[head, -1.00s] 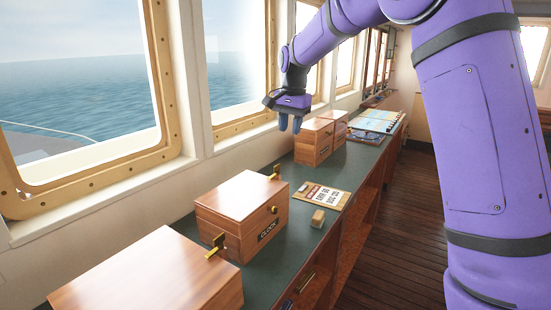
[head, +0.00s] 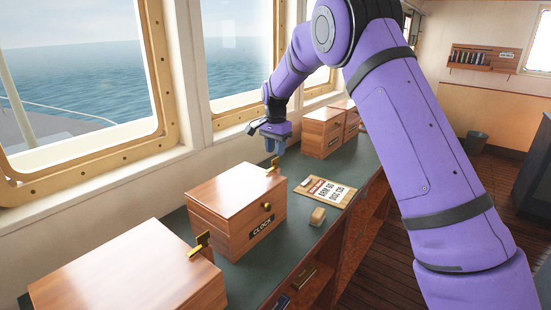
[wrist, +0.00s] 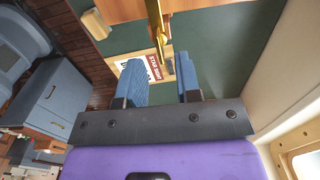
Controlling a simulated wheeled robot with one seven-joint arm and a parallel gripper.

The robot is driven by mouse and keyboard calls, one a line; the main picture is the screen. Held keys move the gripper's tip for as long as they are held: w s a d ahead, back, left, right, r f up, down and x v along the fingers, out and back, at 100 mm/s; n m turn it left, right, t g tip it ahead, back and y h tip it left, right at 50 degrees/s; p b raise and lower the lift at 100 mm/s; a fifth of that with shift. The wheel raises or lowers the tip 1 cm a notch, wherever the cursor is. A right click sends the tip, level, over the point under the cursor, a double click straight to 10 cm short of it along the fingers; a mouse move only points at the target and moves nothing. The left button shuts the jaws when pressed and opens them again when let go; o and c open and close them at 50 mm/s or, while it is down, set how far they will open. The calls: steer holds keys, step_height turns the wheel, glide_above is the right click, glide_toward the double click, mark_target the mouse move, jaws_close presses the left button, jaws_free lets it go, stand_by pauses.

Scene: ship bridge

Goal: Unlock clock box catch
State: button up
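The clock box (head: 228,215), a brown wooden box with a CLOCK label (head: 262,227) and a round brass knob (head: 267,206), sits lid down on the green counter. A brass catch (head: 273,167) stands at its far end. My gripper (head: 275,147) is just above and beyond this catch, fingers pointing down. In the wrist view the blue fingers of my gripper (wrist: 160,62) are apart and empty. A brass piece (wrist: 154,28), seemingly the catch, shows ahead of the gap between them; I cannot tell whether it touches either finger.
A similar box (head: 135,275) is in the near left, with a brass catch (head: 201,244) at its far end. More wooden boxes (head: 322,132) stand beyond my gripper. A clipboard (head: 324,192) and a small wooden block (head: 317,217) lie on the counter (head: 290,245). Windows line the left.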

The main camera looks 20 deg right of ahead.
mark_target(273, 164)
steer(key=shift+f, duration=1.85)
steer(key=shift+c, duration=0.4)
jaws_close()
